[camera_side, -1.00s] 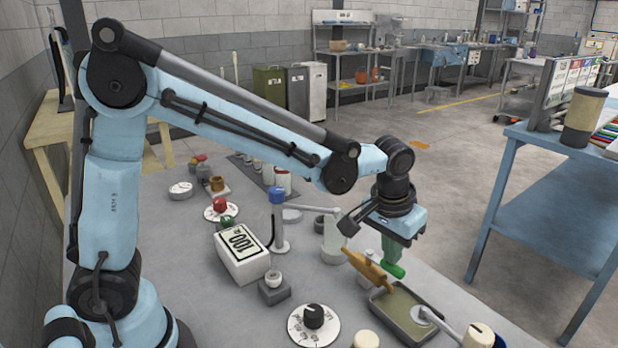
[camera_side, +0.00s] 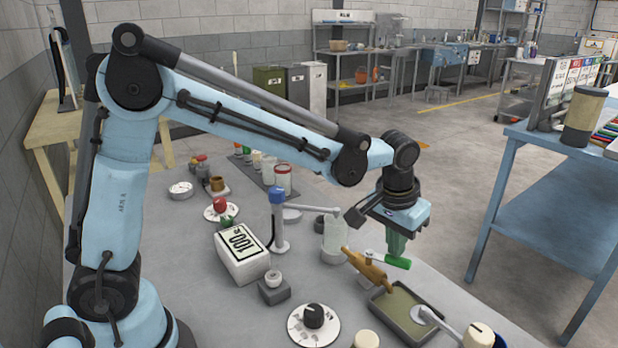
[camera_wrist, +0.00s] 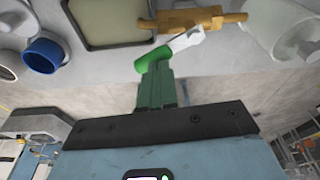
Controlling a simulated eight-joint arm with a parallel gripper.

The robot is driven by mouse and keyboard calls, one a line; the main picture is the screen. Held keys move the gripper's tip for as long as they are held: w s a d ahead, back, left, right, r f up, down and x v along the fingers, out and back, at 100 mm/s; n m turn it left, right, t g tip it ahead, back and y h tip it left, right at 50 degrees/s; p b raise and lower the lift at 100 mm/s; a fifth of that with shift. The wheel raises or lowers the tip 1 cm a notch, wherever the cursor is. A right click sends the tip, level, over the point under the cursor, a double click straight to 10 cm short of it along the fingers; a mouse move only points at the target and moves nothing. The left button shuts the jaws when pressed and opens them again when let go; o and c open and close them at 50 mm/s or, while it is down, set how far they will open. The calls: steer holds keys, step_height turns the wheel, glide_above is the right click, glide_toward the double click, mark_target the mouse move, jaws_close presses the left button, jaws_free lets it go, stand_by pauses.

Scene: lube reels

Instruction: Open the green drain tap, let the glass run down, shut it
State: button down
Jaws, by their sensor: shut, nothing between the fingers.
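The brass drain tap (camera_side: 366,268) lies sideways below the clear glass (camera_side: 334,236). Its pale lever ends in a green grip (camera_side: 393,262), which points right, away from the body. My gripper (camera_side: 397,252) is shut and empty, its green fingers pointing down at the grip. In the wrist view the fingertips (camera_wrist: 155,70) overlap the green grip (camera_wrist: 147,57); whether they touch cannot be told. The brass body (camera_wrist: 192,20) and slanting lever (camera_wrist: 182,43) show there too. The liquid level in the glass is not clear.
A shallow tray (camera_side: 383,316) stands below the tap's outlet. A blue-topped post (camera_side: 278,220) with an arm reaches toward the glass. A black dial (camera_side: 313,317), a 100-marked box (camera_side: 242,254) and a red knob (camera_side: 219,205) crowd the bench to the left.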

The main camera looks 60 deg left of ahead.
mark_target(393, 261)
step_height(393, 261, up, 12)
steer(key=shift+s+d+r, duration=0.2)
steer(key=shift+s+d, duration=0.05)
steer(key=shift+s, duration=0.05)
steer(key=c, duration=1.7)
jaws_free()
steer(key=shift+r, duration=0.15)
steer(key=o, duration=0.3)
steer(key=shift+s+m, duration=0.1)
steer(key=shift+m, duration=0.2)
steer(key=o, duration=0.4)
steer(key=m, duration=0.3)
steer(key=shift+s+d+f, duration=0.2)
steer(key=shift+f, duration=0.15)
steer(key=f+m, duration=0.3)
steer(key=f, duration=0.1)
steer(key=f+m, duration=0.3)
steer(key=f, duration=0.2)
steer(key=w+f+m, duration=0.1)
steer(key=f+m, duration=0.2)
steer(key=f, duration=0.2)
steer(key=shift+a+m+y, duration=0.2)
steer(key=shift+m+y, duration=0.2)
steer(key=shift+c, duration=0.4)
